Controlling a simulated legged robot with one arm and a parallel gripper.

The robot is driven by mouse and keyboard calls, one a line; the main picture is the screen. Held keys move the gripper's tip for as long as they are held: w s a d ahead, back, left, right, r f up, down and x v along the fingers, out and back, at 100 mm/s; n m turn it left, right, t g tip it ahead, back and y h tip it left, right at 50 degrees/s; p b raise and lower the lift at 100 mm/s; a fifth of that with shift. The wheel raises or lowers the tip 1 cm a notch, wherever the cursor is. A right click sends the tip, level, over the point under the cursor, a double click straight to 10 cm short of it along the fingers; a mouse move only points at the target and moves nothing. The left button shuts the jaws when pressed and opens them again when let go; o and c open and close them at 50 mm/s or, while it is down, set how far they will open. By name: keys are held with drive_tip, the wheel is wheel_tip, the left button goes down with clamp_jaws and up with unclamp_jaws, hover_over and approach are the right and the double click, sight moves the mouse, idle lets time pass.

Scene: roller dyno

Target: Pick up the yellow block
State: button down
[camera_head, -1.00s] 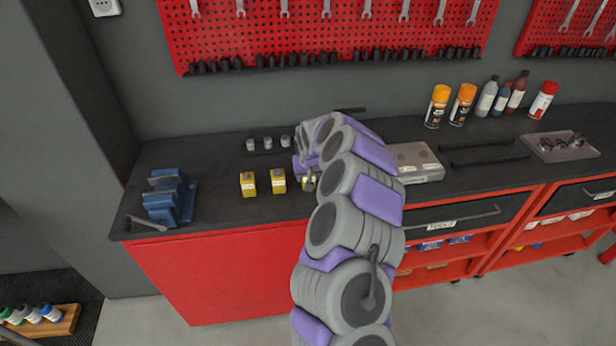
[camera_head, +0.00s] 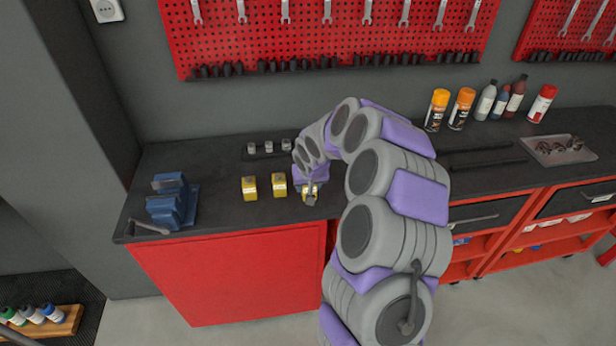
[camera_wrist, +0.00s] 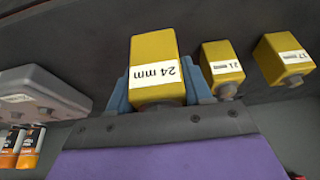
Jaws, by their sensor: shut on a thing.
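Three yellow blocks stand in a row on the dark benchtop. My gripper (camera_head: 310,197) is at the rightmost block (camera_head: 307,189), which it partly hides in the head view. In the wrist view, the jaws (camera_wrist: 158,88) are shut on the yellow block labelled 24 mm (camera_wrist: 153,53), one finger on each side. The block labelled 21 (camera_wrist: 222,64) and the one labelled 17 mm (camera_wrist: 284,58) stand apart from it. They are the middle block (camera_head: 279,185) and the left block (camera_head: 249,188) in the head view. I cannot tell whether the held block touches the bench.
A blue vise (camera_head: 172,203) stands at the bench's left end. Small grey sockets (camera_head: 269,147) sit on a rail behind the blocks. Spray cans and bottles (camera_head: 487,100) and a metal tray (camera_head: 558,150) are at the right. A grey case (camera_wrist: 40,95) shows in the wrist view.

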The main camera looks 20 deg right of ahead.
drive_tip(key=s+a, duration=0.4)
drive_tip(key=s, duration=0.4)
wheel_tip(320, 180, up, 14)
drive_tip(key=p, duration=0.7)
drive_tip(key=shift+s+d+p, duration=0.15)
drive_tip(key=shift+p, duration=0.25)
drive_tip(key=shift+f, duration=0.1)
